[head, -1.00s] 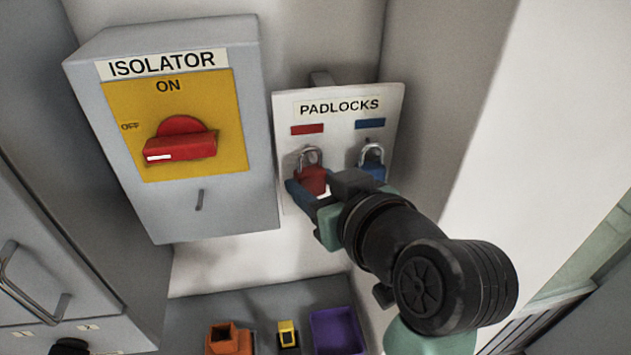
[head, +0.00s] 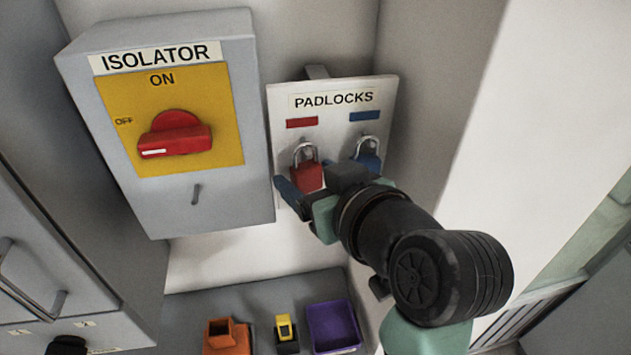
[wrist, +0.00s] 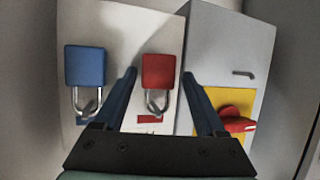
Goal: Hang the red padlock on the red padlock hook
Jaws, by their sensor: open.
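The red padlock (head: 306,177) hangs upright on the white padlock board, below the red label (head: 302,123). Its silver shackle is around the hook there, as far as I can see; the hook itself is small and partly hidden. My gripper (head: 309,182) is open just in front of the board, with its blue fingers to either side of the red padlock's body. In the wrist view, which shows the board upside down, the red padlock (wrist: 158,71) appears between the two spread fingertips (wrist: 159,75), with a gap on each side.
The blue padlock (head: 367,161) hangs close on the right below a blue label, partly behind my gripper. The grey isolator box (head: 205,205) with a red switch (head: 175,138) stands left. Orange (head: 227,338), yellow (head: 286,330) and purple (head: 333,326) items sit on the shelf below.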

